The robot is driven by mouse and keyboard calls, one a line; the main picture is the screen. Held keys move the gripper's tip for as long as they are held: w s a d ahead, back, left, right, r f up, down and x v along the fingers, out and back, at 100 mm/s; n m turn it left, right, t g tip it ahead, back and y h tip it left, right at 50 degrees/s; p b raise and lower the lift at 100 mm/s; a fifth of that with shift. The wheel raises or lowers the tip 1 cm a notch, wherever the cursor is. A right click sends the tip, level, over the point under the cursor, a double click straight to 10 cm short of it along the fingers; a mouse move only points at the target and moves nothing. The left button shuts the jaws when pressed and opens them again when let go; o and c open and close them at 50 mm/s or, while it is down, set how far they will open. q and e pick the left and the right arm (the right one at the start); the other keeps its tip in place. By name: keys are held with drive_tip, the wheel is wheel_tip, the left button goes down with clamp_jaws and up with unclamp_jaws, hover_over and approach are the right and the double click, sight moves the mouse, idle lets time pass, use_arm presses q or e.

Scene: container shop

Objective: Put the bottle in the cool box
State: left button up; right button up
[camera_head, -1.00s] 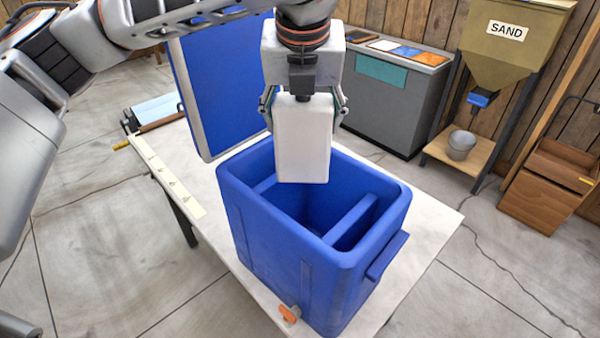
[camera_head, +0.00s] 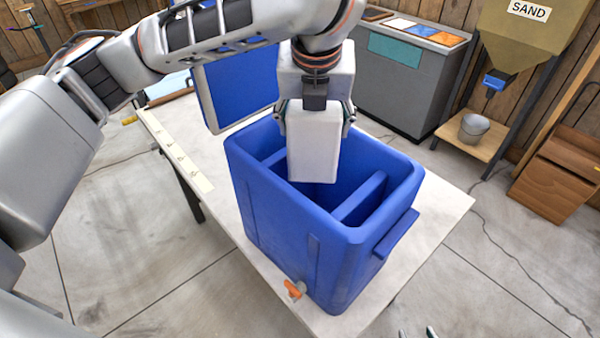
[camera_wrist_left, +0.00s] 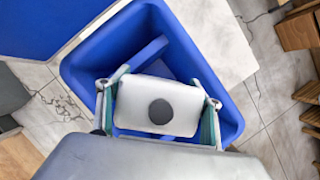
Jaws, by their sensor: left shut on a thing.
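My left gripper (camera_head: 314,112) is shut on the white bottle (camera_head: 314,150), its fingers on both sides near the top. The bottle hangs upright over the opening of the blue cool box (camera_head: 275,215), between its two inner dividers. Its lower end shows against the inside of the box; I cannot tell how far below the rim it reaches. In the left wrist view the bottle (camera_wrist_left: 185,105) shows its dark round cap inside the cool box outline (camera_wrist_left: 85,65). Only the tips of my right gripper (camera_head: 418,333) show at the bottom edge, apart and with nothing visible between them.
The cool box stands on a white table (camera_head: 440,225), its blue lid (camera_head: 238,85) upright behind it. An orange tap (camera_head: 294,289) sticks out at the front. A grey cabinet (camera_head: 400,85), a sand hopper (camera_head: 525,35) and a metal bucket (camera_head: 474,128) stand behind.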

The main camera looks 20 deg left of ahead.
use_arm(q)
drive_tip(key=o, duration=1.5)
drive_tip(key=shift+o, duration=0.2)
drive_tip(key=v, duration=1.2)
